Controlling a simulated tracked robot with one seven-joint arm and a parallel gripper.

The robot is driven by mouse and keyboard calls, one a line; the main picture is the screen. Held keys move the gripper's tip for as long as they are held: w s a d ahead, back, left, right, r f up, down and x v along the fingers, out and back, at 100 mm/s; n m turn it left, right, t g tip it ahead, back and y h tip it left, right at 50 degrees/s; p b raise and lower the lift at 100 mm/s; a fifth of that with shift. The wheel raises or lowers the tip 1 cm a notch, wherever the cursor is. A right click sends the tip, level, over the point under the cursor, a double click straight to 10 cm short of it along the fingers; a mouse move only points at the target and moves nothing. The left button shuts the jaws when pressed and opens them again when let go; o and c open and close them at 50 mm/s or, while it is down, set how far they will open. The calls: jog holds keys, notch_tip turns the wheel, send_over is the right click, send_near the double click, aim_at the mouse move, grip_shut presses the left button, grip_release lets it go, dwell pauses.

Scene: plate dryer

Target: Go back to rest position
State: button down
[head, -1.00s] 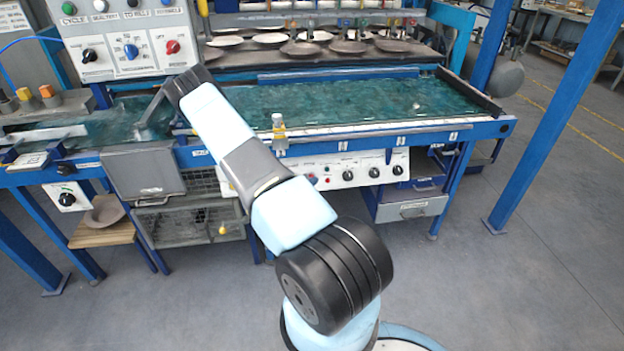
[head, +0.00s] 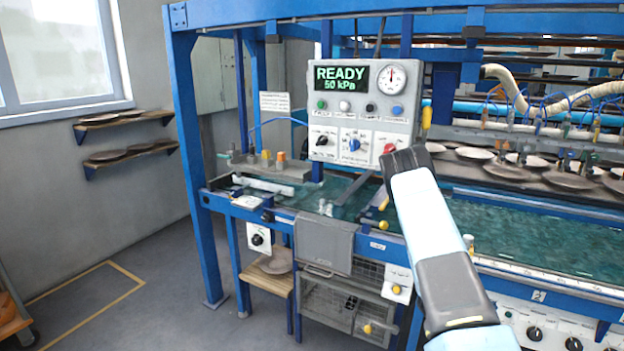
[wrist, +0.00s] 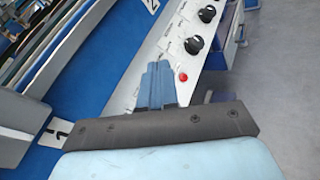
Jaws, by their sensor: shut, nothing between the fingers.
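My gripper (wrist: 158,70) shows in the wrist view as two blue-grey fingers, closed together with nothing between them. White panel (wrist: 165,50) with black knobs and a red button (wrist: 183,77) lies beyond the fingertips; I see no clear contact. In the head view my arm (head: 430,230) reaches up from the lower right in front of the plate dryer (head: 560,235). I cannot make out the fingers in the head view.
The control box (head: 350,110) reads READY, 50 kPa. Several plates (head: 510,172) lie on the rack at right. Open floor (head: 170,300) lies at left, near wall shelves (head: 130,153).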

jog(key=s+a+r+m+g+y, duration=0.15)
jog(key=a+r+m, duration=0.25)
jog(key=r, duration=0.5)
jog(key=s+a+r+m+g+y, duration=0.1)
jog(key=s+a+r+m+y, duration=0.2)
jog(key=r, duration=0.5)
jog(key=s+a+r+m+g+y, duration=0.15)
jog(key=a+r+m, duration=0.3)
jog(key=r, duration=0.45)
jog(key=s+a+r+m+t+y, duration=0.1)
jog(key=s+a+r+t+y, duration=0.3)
jog(key=s+a+r, duration=0.5)
jog(key=s+a+r+m+t+y, duration=0.2)
jog(key=s+a+r+t+y, duration=0.2)
jog(key=s+a+r, duration=0.6)
jog(key=a+y, duration=0.1)
jog(key=a, duration=0.5)
jog(key=shift+s+r+y, duration=0.15)
jog(key=shift+s+y, duration=0.1)
jog(key=shift+y, duration=0.05)
